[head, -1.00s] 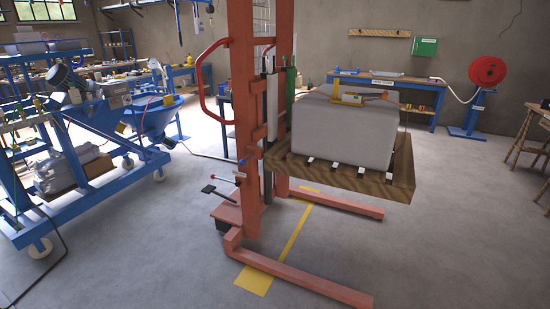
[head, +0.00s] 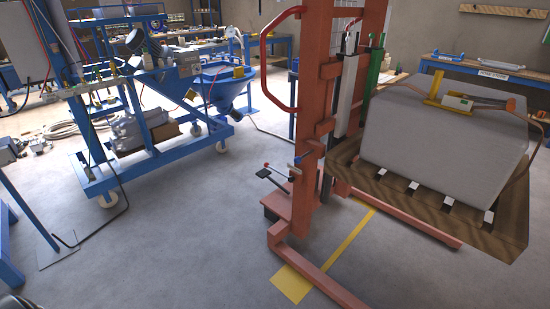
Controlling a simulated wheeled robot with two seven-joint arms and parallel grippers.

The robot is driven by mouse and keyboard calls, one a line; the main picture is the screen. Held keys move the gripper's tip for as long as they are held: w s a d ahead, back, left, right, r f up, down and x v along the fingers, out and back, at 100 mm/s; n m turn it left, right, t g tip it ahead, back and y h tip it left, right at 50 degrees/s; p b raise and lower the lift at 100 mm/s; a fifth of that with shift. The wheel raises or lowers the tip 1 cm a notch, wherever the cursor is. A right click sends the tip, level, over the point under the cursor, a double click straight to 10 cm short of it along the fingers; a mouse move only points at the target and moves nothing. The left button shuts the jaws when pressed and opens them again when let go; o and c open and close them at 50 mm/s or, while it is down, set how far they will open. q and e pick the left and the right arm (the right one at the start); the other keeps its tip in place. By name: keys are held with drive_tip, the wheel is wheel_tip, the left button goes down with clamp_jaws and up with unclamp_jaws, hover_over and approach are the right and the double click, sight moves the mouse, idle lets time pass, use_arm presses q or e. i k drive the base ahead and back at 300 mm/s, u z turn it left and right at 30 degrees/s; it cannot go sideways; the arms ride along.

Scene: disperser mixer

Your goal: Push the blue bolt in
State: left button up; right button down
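I cannot make out a blue bolt for certain in the head view. A blue wheeled frame (head: 100,187) with boxes, hoses and a blue funnel-shaped hopper (head: 222,82) stands at the left and centre-left. Many of its parts are blue, and its small fittings are too small to tell apart. An orange-red lift stacker (head: 312,150) stands right of centre, with small levers (head: 272,174) low on its left side. Neither of my grippers is in view.
The stacker carries a wooden pallet (head: 453,217) with a large grey block (head: 440,140); its legs reach along the floor. A blue stand (head: 35,215) is at the left edge. A hose lies on the floor by the wheeled frame. Grey floor (head: 190,240) between frame and stacker is clear.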

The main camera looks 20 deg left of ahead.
sight(297, 160)
drive_tip(key=u, duration=0.85)
drive_tip(key=i, duration=0.8)
drive_tip(key=u, duration=0.9)
